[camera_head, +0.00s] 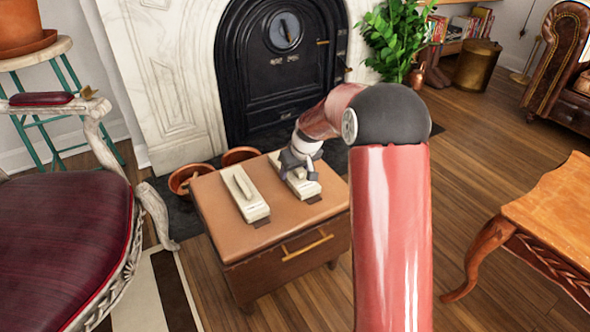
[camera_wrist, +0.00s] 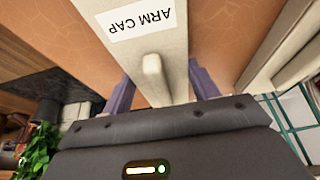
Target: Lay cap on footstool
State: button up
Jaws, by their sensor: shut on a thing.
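Two long cream caps with raised ridges are at the brown-topped footstool with a drawer (camera_head: 225,205). The left cap (camera_head: 246,197) lies flat on the top, apart from my gripper. My gripper (camera_head: 297,165) is over the right cap (camera_head: 303,187) and partly hides it. In the wrist view, the two purple fingers (camera_wrist: 162,80) are on either side of the held cap (camera_wrist: 172,45), which has a white "ARM CAP" label. My gripper is shut on this cap. I cannot tell whether it touches the top or is slightly raised.
A dark red chair (camera_head: 65,225) stands at the left. An orange wooden table (camera_head: 555,210) is at the right. Terracotta pots (camera_head: 185,178) sit behind the footstool, before the black fireplace (camera_head: 280,80). Wooden floor is clear between footstool and table.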

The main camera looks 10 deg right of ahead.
jog(key=o, duration=1)
jog(key=shift+f, duration=0.1)
jog(key=shift+c, duration=0.2)
jog(key=s+r+p, duration=0.2)
jog(key=s+r, duration=1.2)
jog(key=r, duration=0.4)
jog(key=s+m+t+h, duration=0.1)
jog(key=s+m, duration=0.2)
jog(key=s, duration=2.1)
jog(key=shift+r+m, duration=0.25)
jog(key=shift+m, duration=0.05)
jog(key=shift+r, duration=0.1)
